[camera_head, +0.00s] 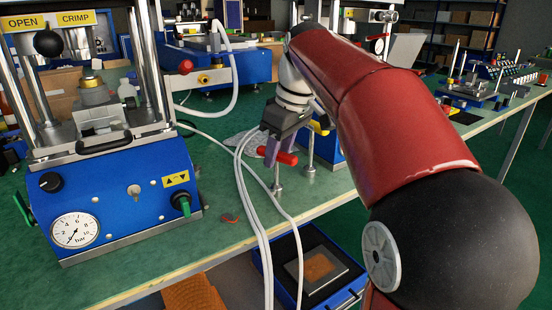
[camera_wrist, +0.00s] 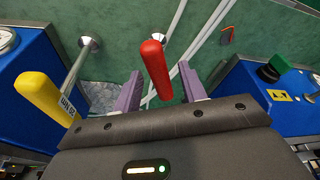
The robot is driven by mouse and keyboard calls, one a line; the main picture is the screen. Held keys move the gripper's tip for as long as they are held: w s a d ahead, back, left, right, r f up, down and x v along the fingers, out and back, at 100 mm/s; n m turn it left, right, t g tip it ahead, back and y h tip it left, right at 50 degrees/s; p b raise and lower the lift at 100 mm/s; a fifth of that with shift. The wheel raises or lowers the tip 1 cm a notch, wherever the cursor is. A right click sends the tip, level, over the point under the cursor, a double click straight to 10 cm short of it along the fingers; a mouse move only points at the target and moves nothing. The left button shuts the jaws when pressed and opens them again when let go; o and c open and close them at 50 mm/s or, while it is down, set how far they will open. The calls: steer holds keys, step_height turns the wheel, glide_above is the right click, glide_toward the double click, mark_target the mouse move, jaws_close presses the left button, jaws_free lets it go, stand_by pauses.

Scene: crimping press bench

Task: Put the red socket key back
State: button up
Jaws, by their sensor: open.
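The red socket key's handle (camera_head: 287,158) lies crosswise at my gripper. In the wrist view the red handle (camera_wrist: 154,70) is between the two purple fingers. A metal shaft (camera_head: 277,178) with a round foot shows below it, apparently upright at the green bench. My gripper (camera_head: 265,151) points down with its fingers open, one on each side of the handle; it also shows in the wrist view (camera_wrist: 160,77). I cannot tell whether either finger touches it. A yellow-handled key (camera_wrist: 45,97) with a label stands to the left in the wrist view, its metal shaft ending in a similar round foot.
The blue crimping press (camera_head: 125,195) with its gauge stands at the left. Pale hoses (camera_head: 248,200) run close beside my gripper. A small orange-red item (camera_head: 230,218) lies on the bench. A blue tray (camera_head: 345,302) is below the bench edge.

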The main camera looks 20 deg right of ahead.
steer(key=v, duration=0.8)
steer(key=shift+s+r+p, duration=0.1)
steer(key=shift+r+p, duration=0.2)
steer(key=shift+p, duration=0.05)
steer(key=s+a+f+m+t+h, duration=0.1)
steer(key=s+f+m, duration=0.7)
steer(key=s+f, duration=1.2)
step_height(320, 180, down, 3)
steer(key=shift+a+f+t+h, duration=0.15)
steer(key=shift+a+t+h, duration=0.3)
steer(key=shift+t, duration=0.75)
steer(key=shift+c, duration=0.6)
